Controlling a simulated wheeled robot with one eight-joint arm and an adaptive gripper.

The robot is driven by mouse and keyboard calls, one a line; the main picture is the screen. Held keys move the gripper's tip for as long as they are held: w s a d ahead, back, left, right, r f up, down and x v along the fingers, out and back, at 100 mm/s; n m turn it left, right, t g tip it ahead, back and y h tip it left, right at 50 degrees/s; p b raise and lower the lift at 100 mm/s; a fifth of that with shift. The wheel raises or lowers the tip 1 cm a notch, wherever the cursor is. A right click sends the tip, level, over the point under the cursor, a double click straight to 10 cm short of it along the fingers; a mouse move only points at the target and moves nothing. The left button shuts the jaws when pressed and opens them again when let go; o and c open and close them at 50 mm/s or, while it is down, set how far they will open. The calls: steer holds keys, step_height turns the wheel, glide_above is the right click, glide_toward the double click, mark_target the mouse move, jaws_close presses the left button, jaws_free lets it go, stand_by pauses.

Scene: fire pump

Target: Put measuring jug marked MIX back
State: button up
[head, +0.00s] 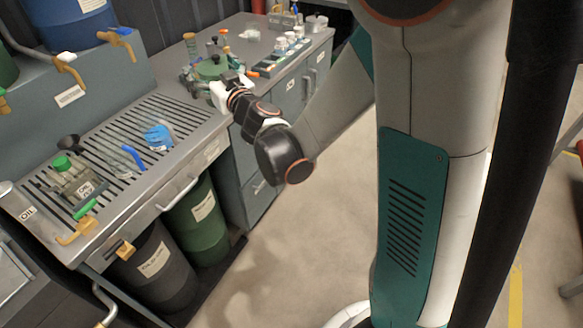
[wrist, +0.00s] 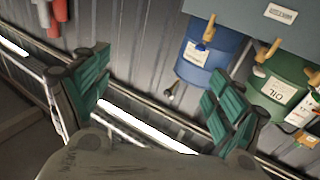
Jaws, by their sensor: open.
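Clear vessels lie or stand on the slatted drain top in the head view. One clear jug (head: 112,152) has a blue handle, and a clear container (head: 72,182) with a green cap and a dark-lettered label is nearer. I cannot read MIX on any of them, so I cannot tell which is the marked jug. My gripper (wrist: 155,97) is open and empty, its two green fingers wide apart in the wrist view. In the head view it is at the far end of the arm over the bench, beyond the drain top, apart from the vessels; its fingertips are hard to make out.
A blue drum (wrist: 207,52) and a green drum (wrist: 278,84) with yellow taps show in the wrist view. A blue cloth or glove (head: 158,136) lies on the drain top. The bench behind holds small pots (head: 281,45). Drums stand beneath; the floor at centre is clear.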

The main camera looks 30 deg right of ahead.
steer(key=s+d+r+m+g+h, duration=0.2)
steer(key=s+d+m+g+h, duration=0.3)
steer(key=s+d, duration=0.65)
steer(key=s+a+f+n+g, duration=0.1)
steer(key=s+a+f+g, duration=0.1)
steer(key=s, duration=0.5)
steer(key=s+a+f+n+g+y, duration=0.1)
steer(key=s+a+f+g, duration=0.1)
steer(key=s, duration=0.5)
steer(key=s+a+f+n+g+y, duration=0.1)
steer(key=s+f, duration=0.3)
steer(key=s, duration=0.4)
steer(key=shift+a+f+g, duration=0.2)
steer(key=shift+a+g, duration=0.3)
steer(key=shift+g, duration=0.2)
